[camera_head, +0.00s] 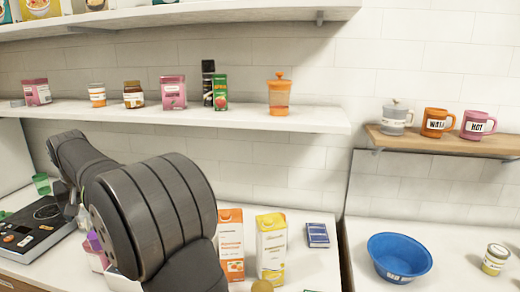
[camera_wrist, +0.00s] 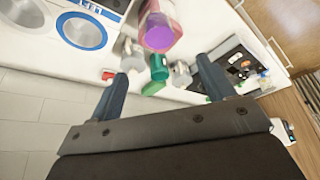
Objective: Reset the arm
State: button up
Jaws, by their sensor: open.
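My gripper (camera_wrist: 163,68) shows in the wrist view with its two dark fingers spread wide apart. It is open, and nothing is clamped between the fingers. A green cup-like thing (camera_wrist: 159,67) appears in the gap between the fingertips, but it seems to stand on the surface beyond them. A pink container with a purple top (camera_wrist: 158,35) lies further on in that view. In the head view my dark arm fills the left centre. My gripper is not visible there, and the arm hides part of the counter.
A white counter holds an orange carton (camera_head: 231,245), a yellow carton (camera_head: 271,248), a blue bowl (camera_head: 399,257), a jar (camera_head: 495,259) and a black appliance (camera_head: 38,228) at left. A white shelf (camera_head: 330,117) with several containers and a wooden shelf (camera_head: 450,143) with mugs are behind.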

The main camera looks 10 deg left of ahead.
jog(key=x, duration=1.2)
jog(key=shift+s+d, duration=0.1)
jog(key=shift+d, duration=0.15)
jog(key=r, duration=0.5)
jog(key=shift+w+d+r, duration=0.2)
jog(key=shift+d, duration=0.15)
jog(key=w+d+r, duration=0.5)
jog(key=d+r, duration=0.1)
jog(key=d, duration=0.4)
jog(key=w+d+f+m+t+h, duration=0.1)
jog(key=w+d+f+m, duration=0.3)
jog(key=w+d, duration=0.75)
jog(key=w+d+f+m+t+h, duration=0.15)
jog(key=w+d+f+m, duration=0.25)
jog(key=w+d, duration=0.75)
jog(key=w+d+f+m+h, duration=0.1)
jog(key=w+d+f+m, duration=0.2)
jog(key=d, duration=1.1)
jog(key=w+d+f+m+g+h, duration=0.1)
jog(key=w+d, duration=0.4)
jog(key=d, duration=1)
notch_tip(320, 180, down, 3)
jog(key=shift+w+r+m+h, duration=0.15)
jog(key=shift+m+h, duration=0.3)
jog(key=shift+m, duration=0.75)
